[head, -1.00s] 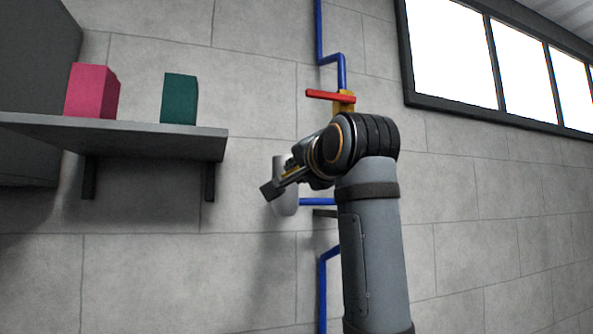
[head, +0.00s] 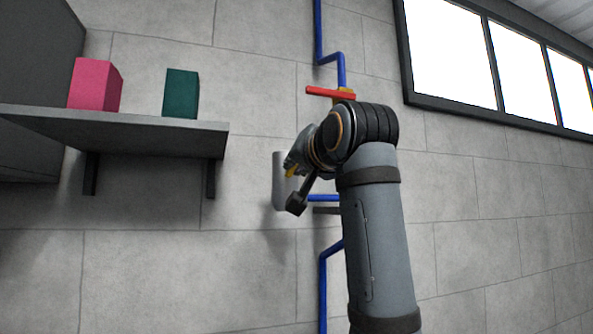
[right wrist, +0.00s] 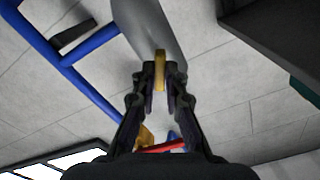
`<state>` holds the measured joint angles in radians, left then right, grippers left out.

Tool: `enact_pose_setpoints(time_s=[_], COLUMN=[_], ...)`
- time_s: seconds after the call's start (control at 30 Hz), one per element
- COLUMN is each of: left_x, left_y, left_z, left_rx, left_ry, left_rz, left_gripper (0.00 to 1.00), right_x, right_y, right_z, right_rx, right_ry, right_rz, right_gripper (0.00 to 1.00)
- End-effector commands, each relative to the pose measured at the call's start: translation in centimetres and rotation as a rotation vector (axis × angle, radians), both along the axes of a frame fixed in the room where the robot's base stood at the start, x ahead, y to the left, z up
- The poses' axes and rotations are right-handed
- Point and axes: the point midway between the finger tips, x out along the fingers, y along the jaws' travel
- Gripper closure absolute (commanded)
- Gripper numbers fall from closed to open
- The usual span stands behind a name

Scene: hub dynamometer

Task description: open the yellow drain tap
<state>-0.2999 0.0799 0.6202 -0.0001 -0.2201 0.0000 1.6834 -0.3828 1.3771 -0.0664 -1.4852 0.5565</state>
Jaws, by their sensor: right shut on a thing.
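The yellow drain tap (right wrist: 160,72) shows in the right wrist view as a narrow yellow lever between my right gripper's (right wrist: 160,75) fingertips, which are shut on it. It lies in front of a grey cylinder. In the head view a small yellow bit of the tap (head: 291,171) shows beside the grey cylinder (head: 279,180). My right gripper (head: 296,185) is there too, partly hidden by my own wrist. The tap's base is hidden. My left gripper is not in view.
A red-handled valve (head: 330,93) with a yellow body sits on the blue pipe (head: 323,285) above my wrist. A shelf (head: 120,133) at left holds a pink box (head: 93,84) and a green box (head: 181,94). A window (head: 450,50) is at upper right.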

Motion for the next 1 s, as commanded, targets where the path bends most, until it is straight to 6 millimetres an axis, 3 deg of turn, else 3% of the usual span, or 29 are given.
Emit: enact_pose_setpoints(time_s=[0.5,1.0], left_x=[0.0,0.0], left_y=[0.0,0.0], left_z=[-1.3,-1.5], left_rx=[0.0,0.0], left_ry=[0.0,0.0], left_rz=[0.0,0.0], left_gripper=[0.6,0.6], right_x=[0.0,0.0], right_y=[0.0,0.0], right_z=[0.0,0.1], right_rx=[-0.336,-0.414], right_ry=[-0.112,-0.138], right_rz=[0.0,0.0], right_gripper=[1.0,1.0])
